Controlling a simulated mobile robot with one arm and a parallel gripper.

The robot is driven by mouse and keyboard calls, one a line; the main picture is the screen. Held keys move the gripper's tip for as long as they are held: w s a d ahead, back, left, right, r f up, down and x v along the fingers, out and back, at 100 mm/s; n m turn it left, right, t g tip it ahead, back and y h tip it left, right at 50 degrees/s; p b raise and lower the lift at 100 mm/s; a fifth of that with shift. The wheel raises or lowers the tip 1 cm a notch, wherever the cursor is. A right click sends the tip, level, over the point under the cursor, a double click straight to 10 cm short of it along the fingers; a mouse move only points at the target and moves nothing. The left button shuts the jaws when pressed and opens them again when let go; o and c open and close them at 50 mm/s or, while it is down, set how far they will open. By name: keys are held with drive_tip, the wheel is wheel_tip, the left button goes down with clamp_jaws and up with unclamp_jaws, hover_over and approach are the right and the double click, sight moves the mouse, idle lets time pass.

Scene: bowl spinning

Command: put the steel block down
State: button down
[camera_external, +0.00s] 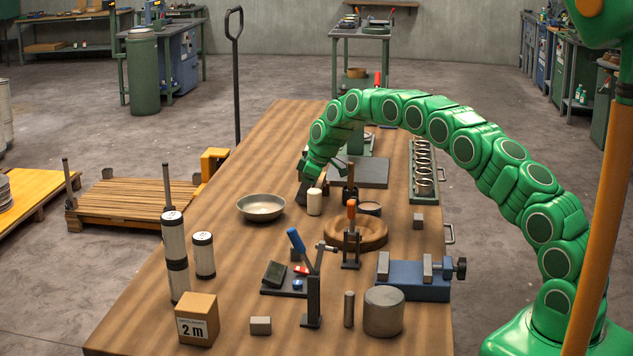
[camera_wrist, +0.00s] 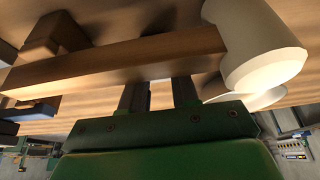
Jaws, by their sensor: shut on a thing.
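My gripper (camera_external: 308,188) is low over the far-middle part of the table, just left of and behind a cream cylinder (camera_external: 314,202). In the wrist view its two fingers (camera_wrist: 160,94) point away from the camera and end at a long, brown-tinted bar-like block (camera_wrist: 110,66), which I take for the steel block. The bar runs across both fingertips, and the fingers are shut on it. Its grip faces are hidden. The cream cylinder also shows in the wrist view (camera_wrist: 255,45), close to the bar's right end. I cannot tell whether the block touches the table.
A shallow metal bowl (camera_external: 261,207) stands left of the cylinder. A wooden ring (camera_external: 356,234), a blue vise (camera_external: 412,279) and a tool stand (camera_external: 288,280) are nearer. A flat grey plate (camera_external: 368,172) lies right of my gripper.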

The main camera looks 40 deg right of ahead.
idle(0.3)
wheel_tip(320, 180, up, 10)
drive_tip(key=a, duration=0.1)
drive_tip(key=s+a+r, duration=0.3)
drive_tip(key=s+a, duration=0.3)
drive_tip(key=a, duration=0.1)
drive_tip(key=s+a+r, duration=0.4)
drive_tip(key=s+a, duration=0.2)
approach(241, 208)
drive_tip(key=shift+w+a+f, duration=0.35)
drive_tip(key=shift+a, duration=0.25)
idle(0.9)
drive_tip(key=shift+w+f, duration=0.25)
drive_tip(key=shift+f, duration=0.05)
drive_tip(key=shift+f, duration=1.45)
drive_tip(key=shift+f, duration=0.6)
drive_tip(key=c, duration=0.8)
unclamp_jaws()
drive_tip(key=shift+c, duration=0.2)
